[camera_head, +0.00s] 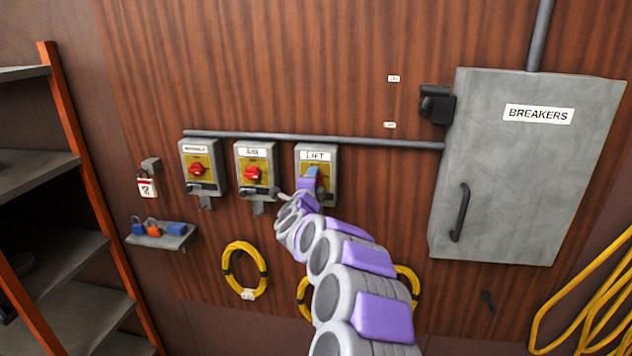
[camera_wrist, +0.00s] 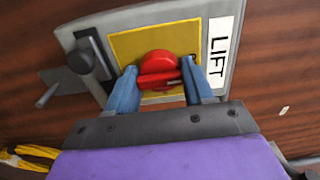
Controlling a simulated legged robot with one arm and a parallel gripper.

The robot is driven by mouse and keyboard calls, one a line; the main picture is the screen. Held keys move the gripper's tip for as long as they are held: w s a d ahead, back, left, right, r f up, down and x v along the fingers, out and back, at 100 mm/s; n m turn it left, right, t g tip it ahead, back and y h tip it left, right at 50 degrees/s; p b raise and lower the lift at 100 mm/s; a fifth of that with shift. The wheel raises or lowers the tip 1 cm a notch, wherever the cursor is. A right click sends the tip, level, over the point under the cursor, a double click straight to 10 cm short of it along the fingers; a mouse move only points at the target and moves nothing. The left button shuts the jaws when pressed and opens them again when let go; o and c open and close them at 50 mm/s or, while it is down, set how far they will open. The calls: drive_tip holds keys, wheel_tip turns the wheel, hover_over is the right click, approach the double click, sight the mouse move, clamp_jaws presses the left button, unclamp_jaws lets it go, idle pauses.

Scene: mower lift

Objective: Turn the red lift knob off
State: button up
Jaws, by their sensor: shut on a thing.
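The red lift knob (camera_wrist: 160,68) sits on a yellow plate (camera_wrist: 125,45) in the wrist view, beside a white label reading LIFT (camera_wrist: 219,50). My gripper (camera_wrist: 163,84) has its two blue fingers on either side of the knob, shut on it. In the head view the grey LIFT switch box (camera_head: 330,185) is the rightmost of three boxes. My gripper (camera_head: 311,176) and arm cover its knob there. A dark lever (camera_wrist: 95,57) stands on the box beside the plate in the wrist view.
Two similar boxes with red knobs, the middle one (camera_head: 253,174) and the left one (camera_head: 198,170), stand to the left. A conduit (camera_head: 390,142) runs above them. A grey BREAKERS cabinet (camera_head: 520,180) is at right. A small shelf (camera_head: 175,240) holds padlocks. Yellow cable (camera_head: 240,270) hangs below.

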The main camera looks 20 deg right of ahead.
drive_tip(key=shift+w+a+f, duration=0.1)
drive_tip(key=shift+a+f, duration=0.25)
drive_tip(key=shift+f, duration=0.1)
drive_tip(key=o, duration=0.9)
drive_tip(key=shift+r, duration=0.1)
drive_tip(key=shift+c, duration=0.2)
drive_tip(key=shift+o, duration=0.6)
drive_tip(key=shift+a, duration=0.1)
drive_tip(key=a+v, duration=0.1)
drive_tip(key=v, duration=1.7)
drive_tip(key=shift+w, duration=0.35)
drive_tip(key=shift+d+r, duration=0.1)
drive_tip(key=shift+d, duration=0.1)
